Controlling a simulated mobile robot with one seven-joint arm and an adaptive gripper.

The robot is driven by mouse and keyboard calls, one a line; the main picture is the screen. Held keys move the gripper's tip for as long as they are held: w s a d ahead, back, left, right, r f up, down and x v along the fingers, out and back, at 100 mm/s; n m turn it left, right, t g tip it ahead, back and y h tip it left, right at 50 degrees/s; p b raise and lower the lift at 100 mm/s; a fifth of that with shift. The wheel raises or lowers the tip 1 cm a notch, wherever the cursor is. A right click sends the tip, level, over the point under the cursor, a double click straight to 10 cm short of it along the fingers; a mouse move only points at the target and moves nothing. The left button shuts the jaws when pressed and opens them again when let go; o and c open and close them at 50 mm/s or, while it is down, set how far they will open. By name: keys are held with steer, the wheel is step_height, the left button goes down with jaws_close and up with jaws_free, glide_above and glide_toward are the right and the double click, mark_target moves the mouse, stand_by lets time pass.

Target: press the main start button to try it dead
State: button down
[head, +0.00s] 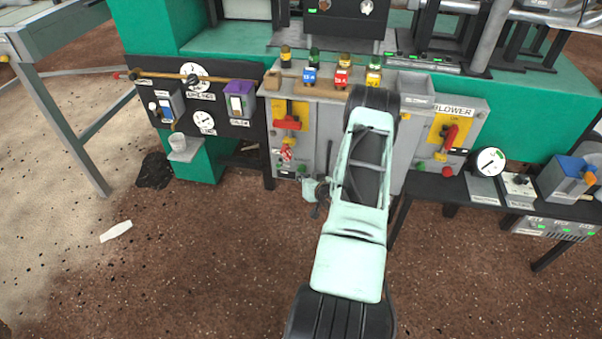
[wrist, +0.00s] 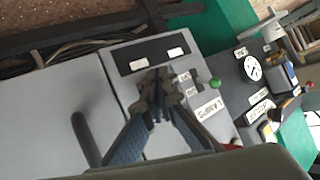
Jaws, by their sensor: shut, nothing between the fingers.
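A grey cabinet section (head: 315,150) carries a yellow plate with a red switch handle (head: 288,123). A small green button (head: 280,166) sits low on it, and a green button (wrist: 214,82) shows in the wrist view beside small white labels. I cannot read which label names the main start. My gripper (head: 306,180) is low in front of this section. In the wrist view my gripper (wrist: 160,80) is shut and empty, its fingertips left of the green button over the panel face. They hide part of the panel; whether they touch it I cannot tell.
The blower section has a red handle (head: 450,137) and a red button (head: 447,171). A dark gauge board (head: 228,127) stands at left, and a low bench (head: 440,187) with instruments at right. A red-and-white tag (head: 286,153) hangs below the left handle. The floor in front is mostly clear.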

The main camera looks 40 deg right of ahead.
steer(key=shift+w+d, duration=0.15)
steer(key=shift+d, duration=0.05)
stand_by(0.6)
steer(key=shift+s+a, duration=0.6)
steer(key=shift+a, duration=0.1)
steer(key=s+a+p, duration=0.1)
steer(key=s+a, duration=0.2)
steer(key=a, duration=0.1)
steer(key=shift+s, duration=0.15)
steer(key=shift+d, duration=0.15)
stand_by(0.7)
